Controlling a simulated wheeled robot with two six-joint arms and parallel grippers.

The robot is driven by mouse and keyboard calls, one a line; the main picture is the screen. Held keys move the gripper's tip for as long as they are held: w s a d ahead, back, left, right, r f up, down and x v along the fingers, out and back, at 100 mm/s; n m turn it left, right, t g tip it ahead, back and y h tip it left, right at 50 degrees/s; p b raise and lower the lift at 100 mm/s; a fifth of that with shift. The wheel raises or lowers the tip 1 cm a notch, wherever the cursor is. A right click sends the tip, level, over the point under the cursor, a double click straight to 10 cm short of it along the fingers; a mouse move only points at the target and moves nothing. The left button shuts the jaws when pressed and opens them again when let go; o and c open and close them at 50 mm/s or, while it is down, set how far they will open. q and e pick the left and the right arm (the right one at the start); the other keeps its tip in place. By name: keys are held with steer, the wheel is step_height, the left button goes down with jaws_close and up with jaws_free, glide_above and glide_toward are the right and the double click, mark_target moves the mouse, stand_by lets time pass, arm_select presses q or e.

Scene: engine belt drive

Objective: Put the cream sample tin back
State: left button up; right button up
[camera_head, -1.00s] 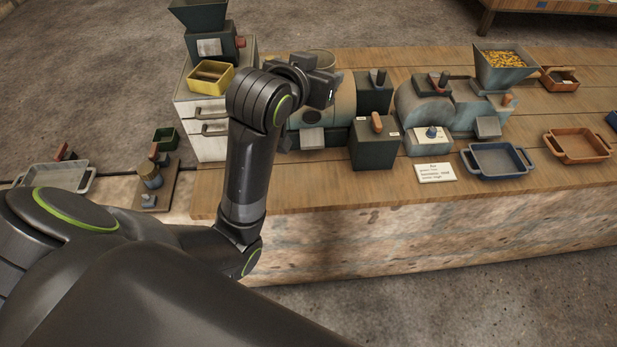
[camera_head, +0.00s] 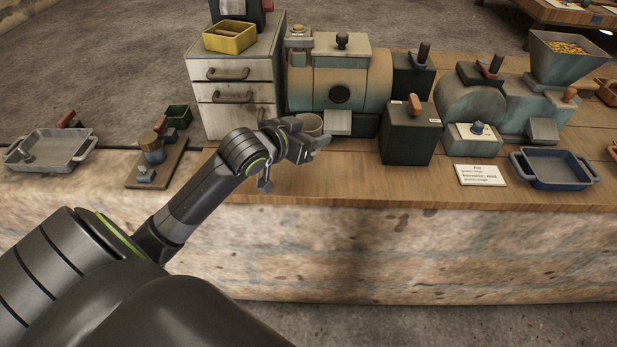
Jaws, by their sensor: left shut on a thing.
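My left gripper (camera_head: 316,141) is shut on the cream sample tin (camera_head: 311,121), a small round pale tin. The tin shows just behind the fingers, and its lower part is hidden by them. Gripper and tin are in front of the large teal and tan machine (camera_head: 340,75), left of its grey spout block (camera_head: 338,122) and right of the white drawer cabinet (camera_head: 232,70). I cannot tell whether the tin touches the bench. My right gripper is not in view.
A yellow tray (camera_head: 230,37) sits on the cabinet. A dark box with an orange handle (camera_head: 410,132), a label card (camera_head: 479,175) and a blue tray (camera_head: 556,168) stand to the right. A grey tray (camera_head: 50,150) lies at left. The bench's front strip (camera_head: 370,185) is clear.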

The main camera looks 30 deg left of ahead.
mark_target(310, 173)
arm_select(q)
step_height(310, 173, down, 8)
steer(key=shift+f+b, duration=0.2)
steer(key=shift+b, duration=0.65)
steer(key=shift+f, duration=0.25)
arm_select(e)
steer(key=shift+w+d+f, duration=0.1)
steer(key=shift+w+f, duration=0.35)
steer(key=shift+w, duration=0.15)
arm_select(q)
steer(key=shift+f, duration=0.15)
steer(key=o, duration=1.1)
steer(key=shift+c, duration=0.2)
